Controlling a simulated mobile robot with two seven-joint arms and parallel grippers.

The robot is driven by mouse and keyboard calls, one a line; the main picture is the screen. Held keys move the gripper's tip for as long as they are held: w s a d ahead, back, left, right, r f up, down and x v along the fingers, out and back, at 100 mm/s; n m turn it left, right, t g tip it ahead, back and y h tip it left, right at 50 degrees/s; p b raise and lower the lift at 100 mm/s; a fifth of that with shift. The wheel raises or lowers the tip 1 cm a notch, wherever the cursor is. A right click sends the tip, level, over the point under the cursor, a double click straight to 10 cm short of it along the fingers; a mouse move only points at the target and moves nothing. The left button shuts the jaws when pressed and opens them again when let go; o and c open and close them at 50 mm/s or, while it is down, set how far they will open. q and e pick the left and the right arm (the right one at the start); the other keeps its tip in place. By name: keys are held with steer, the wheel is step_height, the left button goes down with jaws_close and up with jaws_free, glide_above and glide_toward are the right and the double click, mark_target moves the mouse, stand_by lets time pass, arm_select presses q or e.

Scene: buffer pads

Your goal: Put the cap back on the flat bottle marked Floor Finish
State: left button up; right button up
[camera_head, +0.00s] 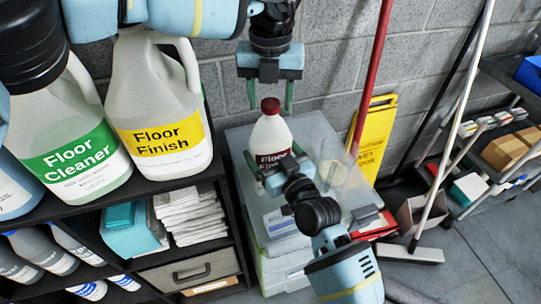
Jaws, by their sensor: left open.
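A small white bottle (270,136) with a dark red label stands upright in the middle of the view; its label text is too small to read surely. A dark red cap (270,106) sits at the top of its neck; whether it is screwed down I cannot tell. My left gripper (269,107) comes down from above, open, its fingers on either side of the cap, apart from it. My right gripper (277,160) reaches up from the lower right, its fingers at both sides of the bottle's lower body.
A large jug marked Floor Finish (160,105) and a Floor Cleaner jug (62,135) stand on the black shelf (130,192) at left. Clear plastic bins (333,150) are beneath the bottle. A red pole (371,70), a yellow sign (374,140) and a broom stand at right.

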arm_select(q)
steer(key=c, duration=1)
steer(key=m, duration=0.7)
steer(key=shift+m, duration=0.4)
steer(key=m, duration=0.6)
steer(key=shift+m, duration=0.4)
steer(key=o, duration=1.2)
steer(key=shift+c, duration=0.2)
step_height(320, 180, up, 12)
